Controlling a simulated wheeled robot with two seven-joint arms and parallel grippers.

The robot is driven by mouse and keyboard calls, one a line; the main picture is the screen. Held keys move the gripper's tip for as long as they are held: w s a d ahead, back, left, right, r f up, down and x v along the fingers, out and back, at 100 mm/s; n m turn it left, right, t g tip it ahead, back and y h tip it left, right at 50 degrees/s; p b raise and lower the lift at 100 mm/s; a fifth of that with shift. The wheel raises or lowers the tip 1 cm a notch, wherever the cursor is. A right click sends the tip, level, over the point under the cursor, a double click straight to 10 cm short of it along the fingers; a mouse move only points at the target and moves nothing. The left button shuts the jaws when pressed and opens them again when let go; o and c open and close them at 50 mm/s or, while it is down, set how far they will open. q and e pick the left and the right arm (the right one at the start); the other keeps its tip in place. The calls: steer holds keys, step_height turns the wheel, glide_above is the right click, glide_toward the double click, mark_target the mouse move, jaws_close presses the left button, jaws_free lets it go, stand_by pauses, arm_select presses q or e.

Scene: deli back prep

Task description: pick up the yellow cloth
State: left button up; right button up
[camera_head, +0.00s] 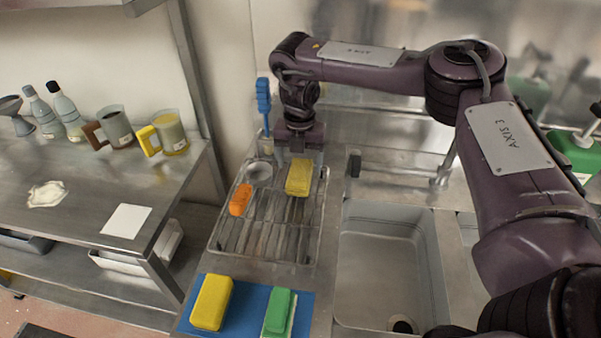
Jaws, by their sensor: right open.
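A flat yellow piece that looks like the folded yellow cloth (299,178) lies on the far right part of the wire rack tray (213,247) beside the sink. My right gripper (298,153) is at the far end of the tray, pointing down, just behind the cloth in the picture. It is open and holds nothing that I can see. Its fingertips are small and partly hidden, so I cannot tell whether they touch the cloth. My left gripper is not in view.
The tray also holds an orange item (240,199) and a small round bowl (259,173). A blue brush (263,100) stands behind it. A thicker yellow block (211,302) and a green one (278,311) lie on a blue mat (247,299). The sink basin (385,262) is right.

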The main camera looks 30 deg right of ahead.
mark_target(301, 170)
steer(key=f, duration=0.2)
steer(key=f+p, duration=0.1)
steer(key=shift+d+f, duration=0.2)
steer(key=shift+f, duration=0.45)
steer(key=c, duration=0.6)
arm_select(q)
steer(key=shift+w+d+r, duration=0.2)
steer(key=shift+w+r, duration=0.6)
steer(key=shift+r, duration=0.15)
arm_select(e)
steer(key=c, duration=0.4)
